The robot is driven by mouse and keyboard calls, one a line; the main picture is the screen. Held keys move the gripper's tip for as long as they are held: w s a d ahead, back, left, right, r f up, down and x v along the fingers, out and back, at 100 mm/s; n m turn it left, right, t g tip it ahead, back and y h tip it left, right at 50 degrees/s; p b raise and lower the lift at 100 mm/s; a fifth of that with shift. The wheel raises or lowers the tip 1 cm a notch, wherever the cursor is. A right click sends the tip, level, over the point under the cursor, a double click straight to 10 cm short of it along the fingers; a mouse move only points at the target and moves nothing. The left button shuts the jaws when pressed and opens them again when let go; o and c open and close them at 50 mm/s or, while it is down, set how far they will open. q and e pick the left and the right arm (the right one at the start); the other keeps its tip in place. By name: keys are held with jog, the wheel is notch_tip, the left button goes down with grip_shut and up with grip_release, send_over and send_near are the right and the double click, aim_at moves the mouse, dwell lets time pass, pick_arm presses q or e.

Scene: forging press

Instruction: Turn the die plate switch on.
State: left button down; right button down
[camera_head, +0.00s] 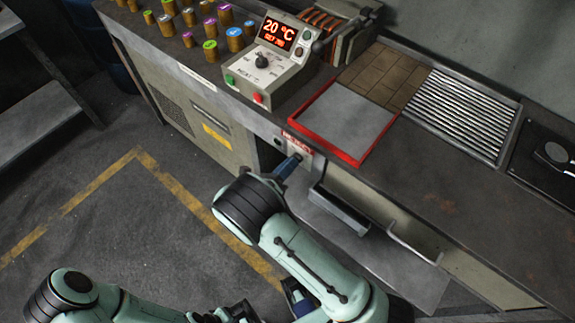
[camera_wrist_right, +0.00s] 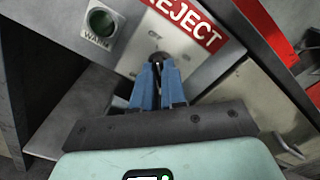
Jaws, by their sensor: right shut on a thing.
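The switch (camera_wrist_right: 158,58) is a small dark part on a pale metal plate (camera_wrist_right: 133,60), under a red REJECT label (camera_wrist_right: 188,22). In the head view the plate (camera_head: 305,159) is on the bench front, below the red-rimmed tray. My right gripper (camera_wrist_right: 158,70) has its blue fingers close together on the switch, hiding most of it; its setting is unclear. This gripper also shows in the head view (camera_head: 290,165). A dark green lamp (camera_wrist_right: 101,22) marked WARM is left of the plate. My left gripper (camera_head: 298,298) is at the bottom, partly hidden by my right arm.
A control box (camera_head: 268,60) showing 20 °C stands on the bench, left of the red-rimmed tray (camera_head: 342,118). Several capped cylinders (camera_head: 210,48) stand at the back left. The floor at left is clear.

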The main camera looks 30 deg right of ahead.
jog(key=shift+m, duration=0.3)
jog(key=shift+s+m+b, duration=0.15)
jog(key=shift+m+b, duration=0.5)
jog(key=shift+m, duration=3.65)
jog(key=shift+s+m+b, duration=0.1)
jog(key=shift+m+b, duration=0.55)
jog(key=shift+m, duration=3.65)
jog(key=c, duration=1.2)
grip_release()
